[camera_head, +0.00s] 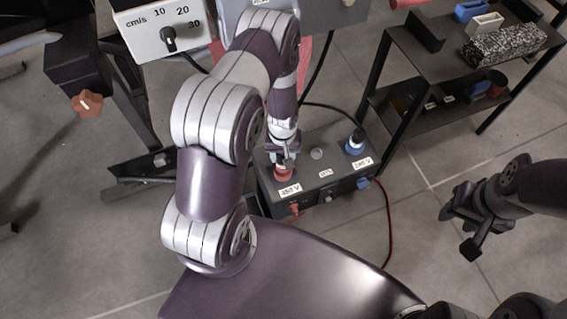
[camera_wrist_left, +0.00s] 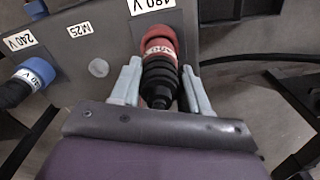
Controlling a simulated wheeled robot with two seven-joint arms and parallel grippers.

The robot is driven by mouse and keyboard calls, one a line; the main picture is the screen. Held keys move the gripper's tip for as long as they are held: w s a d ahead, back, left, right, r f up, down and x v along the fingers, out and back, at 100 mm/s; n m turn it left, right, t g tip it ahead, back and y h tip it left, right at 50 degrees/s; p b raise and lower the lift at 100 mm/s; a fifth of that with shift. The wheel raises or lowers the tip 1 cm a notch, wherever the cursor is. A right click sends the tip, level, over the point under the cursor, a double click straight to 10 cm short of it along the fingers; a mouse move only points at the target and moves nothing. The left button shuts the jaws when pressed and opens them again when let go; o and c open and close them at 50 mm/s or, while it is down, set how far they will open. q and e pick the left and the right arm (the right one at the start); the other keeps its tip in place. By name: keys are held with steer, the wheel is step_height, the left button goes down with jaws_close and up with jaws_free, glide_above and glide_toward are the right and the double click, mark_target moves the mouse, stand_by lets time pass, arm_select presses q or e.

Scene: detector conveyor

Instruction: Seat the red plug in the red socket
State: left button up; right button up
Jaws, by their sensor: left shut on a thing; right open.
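The red plug (camera_wrist_left: 160,62), with a black ribbed back part, is at the red socket (camera_wrist_left: 158,33) on the dark box in the left wrist view. Its red front meets the socket; I cannot tell how deep it sits. My left gripper (camera_wrist_left: 162,85) is shut on the plug, one finger on each side. In the head view my left gripper (camera_head: 283,155) is above the red socket (camera_head: 284,174), and my arm and fingers hide most of the plug. My right gripper (camera_head: 463,229) is open and empty at the right, above the floor.
The dark box (camera_head: 322,180) also has a blue plug (camera_head: 355,143) in its right end. A black cable runs behind the box and a red one to its right. A dark shelf (camera_head: 420,75) with several items stands behind right. A control panel (camera_head: 160,30) stands at back left.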

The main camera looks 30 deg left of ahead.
arm_select(q)
step_height(320, 180, down, 4)
steer(key=shift+r+b, duration=0.1)
steer(key=shift+b, duration=0.95)
steer(key=shift+r, duration=0.15)
steer(key=o, duration=1.2)
steer(key=shift+f, duration=0.2)
steer(key=shift+c, duration=0.2)
steer(key=shift+r, duration=0.1)
